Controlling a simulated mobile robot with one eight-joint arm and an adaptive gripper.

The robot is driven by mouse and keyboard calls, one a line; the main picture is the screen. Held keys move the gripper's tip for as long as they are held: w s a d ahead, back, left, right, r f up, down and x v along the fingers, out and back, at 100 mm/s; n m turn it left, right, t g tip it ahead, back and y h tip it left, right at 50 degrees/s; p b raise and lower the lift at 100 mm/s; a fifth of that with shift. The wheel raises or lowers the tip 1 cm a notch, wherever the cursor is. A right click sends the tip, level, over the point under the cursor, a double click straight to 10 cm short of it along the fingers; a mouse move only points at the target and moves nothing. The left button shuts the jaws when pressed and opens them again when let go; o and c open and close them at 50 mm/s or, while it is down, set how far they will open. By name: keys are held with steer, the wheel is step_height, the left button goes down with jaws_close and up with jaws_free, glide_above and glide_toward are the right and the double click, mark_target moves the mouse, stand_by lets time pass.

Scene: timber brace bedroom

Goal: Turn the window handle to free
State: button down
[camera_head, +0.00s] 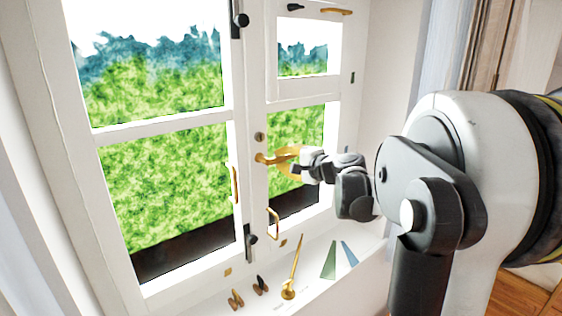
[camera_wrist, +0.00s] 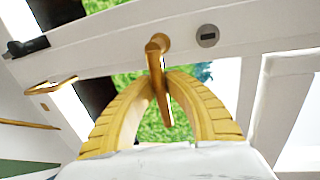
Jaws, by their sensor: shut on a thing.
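The fingers are shut on the handle.
A brass pull (camera_head: 273,224) sits lower on the same frame, and another (camera_head: 234,184) on the left sash. The sill below holds a brass stay (camera_head: 293,270), small brass and dark pieces, and green (camera_head: 329,260) and blue (camera_head: 349,253) wedges.

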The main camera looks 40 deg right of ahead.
steer(key=shift+r, duration=0.1)
stand_by(0.5)
steer(key=c, duration=1.4)
jaws_free()
steer(key=shift+s, duration=0.1)
steer(key=s, duration=0.4)
steer(key=s+r, duration=0.1)
steer(key=s, duration=0.2)
steer(key=s+r, duration=0.1)
steer(key=s, duration=0.3)
steer(key=shift+s+d+r, duration=0.2)
steer(key=shift+s, duration=0.15)
